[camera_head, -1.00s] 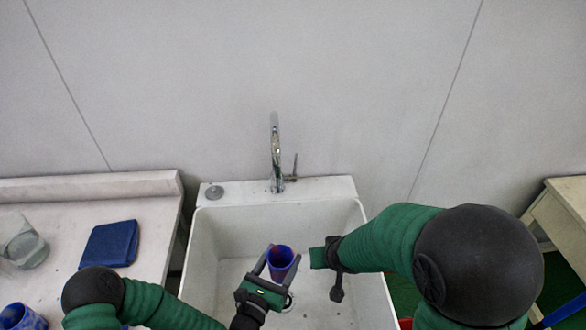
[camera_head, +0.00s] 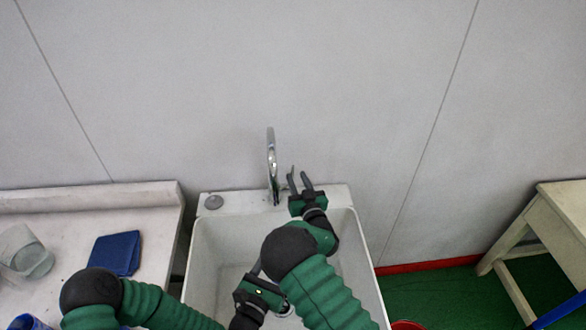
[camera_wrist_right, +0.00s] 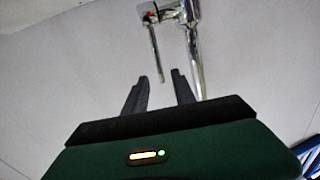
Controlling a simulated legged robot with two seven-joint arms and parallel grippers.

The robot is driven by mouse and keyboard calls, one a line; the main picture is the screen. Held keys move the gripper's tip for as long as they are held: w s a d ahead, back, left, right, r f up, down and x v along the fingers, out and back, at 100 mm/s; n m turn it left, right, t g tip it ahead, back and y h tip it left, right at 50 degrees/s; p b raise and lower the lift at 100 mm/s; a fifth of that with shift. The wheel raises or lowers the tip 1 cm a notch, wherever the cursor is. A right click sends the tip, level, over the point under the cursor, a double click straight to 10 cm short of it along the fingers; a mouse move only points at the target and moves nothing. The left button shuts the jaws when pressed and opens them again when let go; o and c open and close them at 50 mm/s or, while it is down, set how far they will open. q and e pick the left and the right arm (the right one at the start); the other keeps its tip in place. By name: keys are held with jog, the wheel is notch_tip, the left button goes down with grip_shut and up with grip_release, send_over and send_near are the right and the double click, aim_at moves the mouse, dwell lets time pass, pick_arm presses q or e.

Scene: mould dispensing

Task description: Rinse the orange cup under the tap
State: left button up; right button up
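The tap (camera_head: 272,165) rises at the sink's back edge. My right gripper (camera_head: 299,178) is at the tap's right side, around where its lever stood a second ago, fingers apart. In the right wrist view my right gripper (camera_wrist_right: 160,80) is open and empty; the lever (camera_wrist_right: 154,50) hangs beyond its fingertips, and the spout (camera_wrist_right: 194,60) is just right of it. My left gripper (camera_head: 262,282) is low over the basin, largely covered by my right arm. The cup, blue-purple with a reddish inside earlier, was between its fingers and is now hidden.
The white sink (camera_head: 208,245) stands against the wall. A wooden stool (camera_head: 560,215) stands at the right above green floor.

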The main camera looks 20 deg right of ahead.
aim_at(293, 171)
jog(key=w, duration=0.5)
jog(key=shift+a, duration=0.1)
grip_shut()
dwell(1.2)
